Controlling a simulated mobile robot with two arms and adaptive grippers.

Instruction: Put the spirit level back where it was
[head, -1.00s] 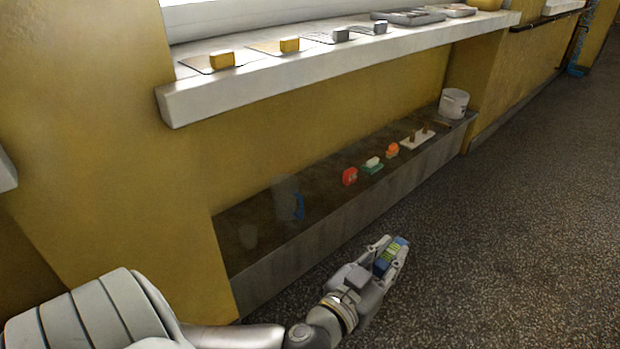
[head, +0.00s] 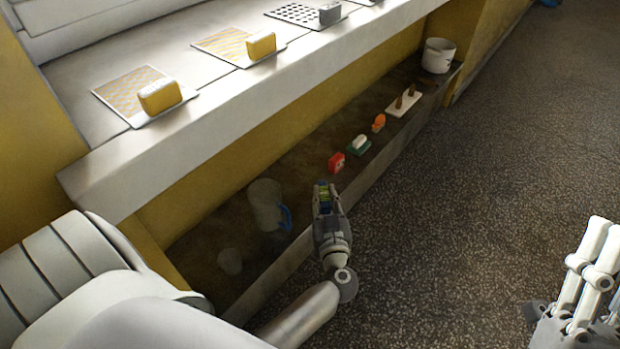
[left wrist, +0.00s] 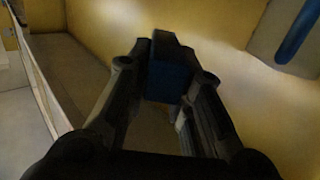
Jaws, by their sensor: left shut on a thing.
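My left gripper (head: 326,190) is shut on a small block with blue, green and yellow parts, which I take to be the spirit level (head: 324,198). It holds the level over the low dark ledge (head: 310,167), near its front edge. I cannot tell whether the level touches the ledge. In the left wrist view, the level shows as a dark blue block (left wrist: 170,70) between the two fingers; much of it is hidden by them. My right gripper (head: 590,265) is at the right edge of the head view, over the floor, and its jaw gap is unclear.
On the ledge stand a clear jug with blue handle (head: 264,203), a cup (head: 230,261), a red item (head: 336,162), a green-and-white item (head: 358,146), an orange item (head: 379,122), a white board (head: 404,104) and a bucket (head: 438,55). The white sill (head: 200,155) overhangs the ledge.

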